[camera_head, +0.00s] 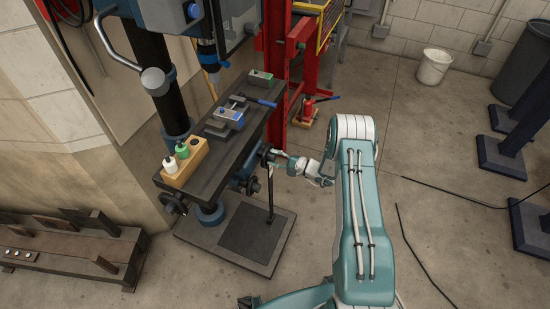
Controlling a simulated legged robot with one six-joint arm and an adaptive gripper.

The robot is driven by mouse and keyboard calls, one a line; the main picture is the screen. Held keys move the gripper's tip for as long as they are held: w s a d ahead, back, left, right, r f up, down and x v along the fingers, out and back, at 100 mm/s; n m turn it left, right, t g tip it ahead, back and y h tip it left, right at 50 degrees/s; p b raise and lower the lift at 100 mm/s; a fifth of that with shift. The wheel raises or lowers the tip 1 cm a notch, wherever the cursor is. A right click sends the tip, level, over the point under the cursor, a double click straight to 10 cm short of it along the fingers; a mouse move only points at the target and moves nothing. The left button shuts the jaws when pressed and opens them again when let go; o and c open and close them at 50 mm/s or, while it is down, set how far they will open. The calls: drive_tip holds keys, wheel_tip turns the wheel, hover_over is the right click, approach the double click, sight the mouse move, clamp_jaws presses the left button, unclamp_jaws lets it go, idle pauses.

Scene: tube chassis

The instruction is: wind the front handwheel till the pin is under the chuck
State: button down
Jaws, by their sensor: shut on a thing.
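The front handwheel (266,156) is a dark wheel on the long front side of the machine table (196,192). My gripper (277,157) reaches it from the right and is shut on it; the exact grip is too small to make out. The chuck (207,49) hangs below the blue machine head, above and behind the table. A grey and blue vise (229,118) sits on the table, to the right of and lower than the chuck in the picture. I cannot make out the pin.
A second handwheel (173,204) is at the table's left end. A wooden block (185,165) with small bottles stands on the table. A red frame (277,70) stands behind. A low rack (75,245) is at left.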

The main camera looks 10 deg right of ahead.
drive_tip(key=m, duration=0.7)
drive_tip(key=shift+w+a, duration=0.15)
drive_tip(key=shift+w, duration=0.05)
drive_tip(key=m, duration=0.6)
drive_tip(key=shift+m, duration=0.4)
drive_tip(key=m, duration=0.7)
drive_tip(key=shift+f, duration=0.1)
drive_tip(key=m, duration=0.6)
drive_tip(key=shift+m, duration=0.3)
drive_tip(key=shift+c, duration=1.3)
unclamp_jaws()
drive_tip(key=shift+w+a, duration=0.1)
drive_tip(key=shift+a, duration=0.1)
